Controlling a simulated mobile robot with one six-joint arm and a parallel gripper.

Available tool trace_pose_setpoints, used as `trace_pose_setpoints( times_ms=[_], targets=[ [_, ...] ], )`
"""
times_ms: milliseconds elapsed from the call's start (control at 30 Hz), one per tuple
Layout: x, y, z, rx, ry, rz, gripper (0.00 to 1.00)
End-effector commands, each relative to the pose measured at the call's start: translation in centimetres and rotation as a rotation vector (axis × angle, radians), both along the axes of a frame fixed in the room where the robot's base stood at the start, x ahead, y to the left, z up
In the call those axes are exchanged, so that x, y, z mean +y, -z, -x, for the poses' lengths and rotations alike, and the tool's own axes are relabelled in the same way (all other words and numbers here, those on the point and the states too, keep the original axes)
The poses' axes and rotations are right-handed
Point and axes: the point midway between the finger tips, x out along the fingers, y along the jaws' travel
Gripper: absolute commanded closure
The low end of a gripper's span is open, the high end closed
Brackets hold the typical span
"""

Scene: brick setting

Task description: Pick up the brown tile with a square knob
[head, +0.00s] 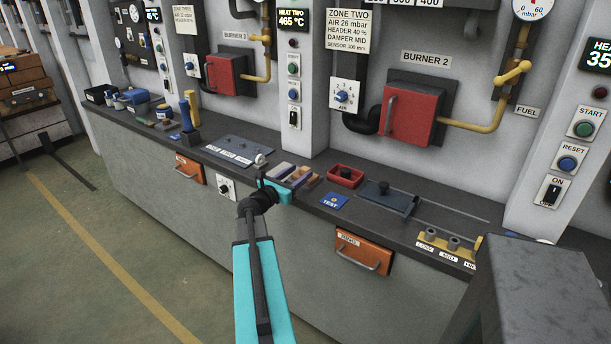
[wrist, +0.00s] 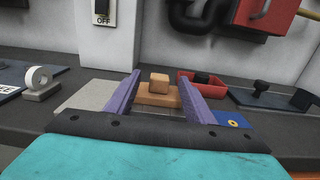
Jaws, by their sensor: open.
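The brown tile with a square knob (wrist: 158,99) lies on the counter in the wrist view, with its knob (wrist: 159,83) standing up from the middle. My gripper (wrist: 164,98) is open, with its two purple fingers on the left and right of the tile as seen in the wrist view. Nothing is held, and I cannot tell how far the fingertips are from the tile. In the head view the brown tile (head: 306,181) shows just right of my gripper (head: 290,175), partly hidden by the arm and fingers.
A red tray (head: 345,176) with a dark knobbed piece stands right of the tile. A blue TEST card (head: 334,201) lies at the counter's front edge. A dark blue plate with a handle (head: 387,197) is farther right. A white roll (wrist: 38,78) is to the left. The wall rises behind.

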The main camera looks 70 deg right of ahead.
Motion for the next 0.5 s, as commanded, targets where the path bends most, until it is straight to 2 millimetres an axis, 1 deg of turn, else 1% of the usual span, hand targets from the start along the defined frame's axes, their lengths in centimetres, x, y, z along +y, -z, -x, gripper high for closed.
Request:
trace_pose_setpoints(
  times_ms=[367, 500],
  targets=[
    [-0.16, 0.0, 0.03, 0.0, 0.0, 0.0, 0.52],
    [-0.7, -0.01, 0.14, 0.001, 0.0, 0.0, 0.52]
  ],
)
